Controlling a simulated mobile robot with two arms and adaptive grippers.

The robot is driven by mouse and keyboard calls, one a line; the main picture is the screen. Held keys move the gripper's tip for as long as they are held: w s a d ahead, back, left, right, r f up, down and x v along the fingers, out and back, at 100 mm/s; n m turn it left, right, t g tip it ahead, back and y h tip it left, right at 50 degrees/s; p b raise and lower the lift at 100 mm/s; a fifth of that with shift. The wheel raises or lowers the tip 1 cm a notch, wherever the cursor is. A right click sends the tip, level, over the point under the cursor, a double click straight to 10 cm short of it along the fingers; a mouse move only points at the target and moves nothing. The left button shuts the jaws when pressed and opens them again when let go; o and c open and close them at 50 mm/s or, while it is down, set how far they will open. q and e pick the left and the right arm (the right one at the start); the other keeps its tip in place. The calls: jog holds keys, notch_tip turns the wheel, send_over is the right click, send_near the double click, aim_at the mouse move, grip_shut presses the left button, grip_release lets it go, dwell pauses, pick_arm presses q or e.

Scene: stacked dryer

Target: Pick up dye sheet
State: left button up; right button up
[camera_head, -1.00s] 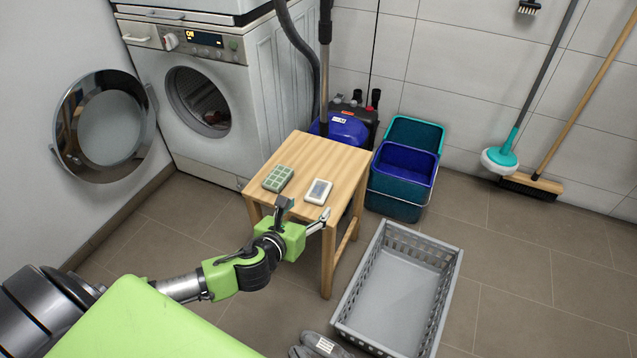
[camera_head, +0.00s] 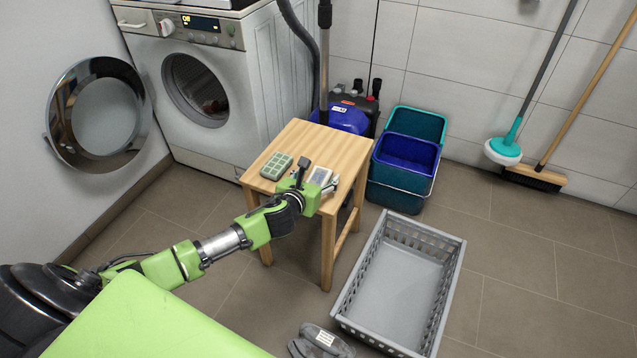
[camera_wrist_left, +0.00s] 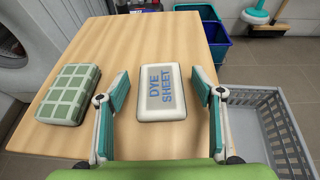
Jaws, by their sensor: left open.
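The dye sheet (camera_wrist_left: 162,92) is a small white box with a grey-beige face and blue "DYE SHEET" lettering. It lies flat on the wooden stool (camera_head: 334,145) and also shows in the head view (camera_head: 320,175), partly behind my gripper. My left gripper (camera_wrist_left: 161,88) is open, with one finger on each side of the dye sheet; it also shows in the head view (camera_head: 318,174). A gap shows between each finger and the box in the wrist view. Whether the fingertips touch the stool top is unclear. My right gripper is out of view.
A green checked box (camera_wrist_left: 72,93) lies left of the dye sheet on the stool. A grey laundry basket (camera_head: 345,318) stands on the floor to the right. Blue and teal buckets (camera_head: 403,165) stand behind it. The washer (camera_head: 210,150) has its round door (camera_head: 97,113) open.

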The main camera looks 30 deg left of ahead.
pick_arm(q)
jog(key=shift+w+f, duration=0.25)
jog(key=shift+w, duration=0.35)
jog(key=c, duration=0.8)
jog(key=shift+r, duration=0.1)
jog(key=shift+c, duration=0.2)
